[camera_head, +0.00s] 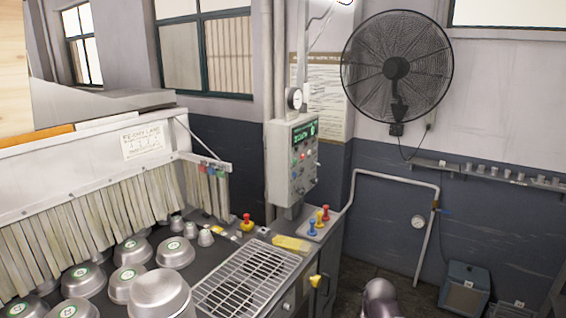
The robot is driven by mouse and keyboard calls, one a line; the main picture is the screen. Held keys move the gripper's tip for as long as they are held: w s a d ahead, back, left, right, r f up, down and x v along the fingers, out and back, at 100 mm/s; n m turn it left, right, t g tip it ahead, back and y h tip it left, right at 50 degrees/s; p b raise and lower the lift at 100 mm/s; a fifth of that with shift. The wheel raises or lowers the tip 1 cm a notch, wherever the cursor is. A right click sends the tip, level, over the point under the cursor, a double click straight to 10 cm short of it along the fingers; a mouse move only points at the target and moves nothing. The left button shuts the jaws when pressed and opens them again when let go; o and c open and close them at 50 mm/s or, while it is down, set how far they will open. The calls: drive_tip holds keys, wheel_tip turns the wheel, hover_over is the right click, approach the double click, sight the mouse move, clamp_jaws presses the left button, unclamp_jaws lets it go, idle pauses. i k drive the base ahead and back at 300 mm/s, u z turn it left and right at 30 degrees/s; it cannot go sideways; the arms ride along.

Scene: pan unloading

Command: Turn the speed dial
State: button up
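A grey control box (280,165) stands upright on a post at the back right corner of the worktop. Its front has a green lit display (304,133) at the top, with small buttons and knobs (297,172) below. The speed dial cannot be singled out among these small controls. My gripper is not in view. A dark rounded shape at the bottom edge, right of the worktop, may be part of my arm, but I cannot tell.
A wire rack (246,280) lies on the worktop with several upturned metal pans (174,253) to its left. Colored levers (318,222) stand right below the box. A strip curtain (90,225) hangs at left. A wall fan (397,68) and a pipe (430,235) are at right.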

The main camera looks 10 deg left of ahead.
sight(302, 191)
drive_tip(key=u, duration=0.3)
drive_tip(key=i, duration=1)
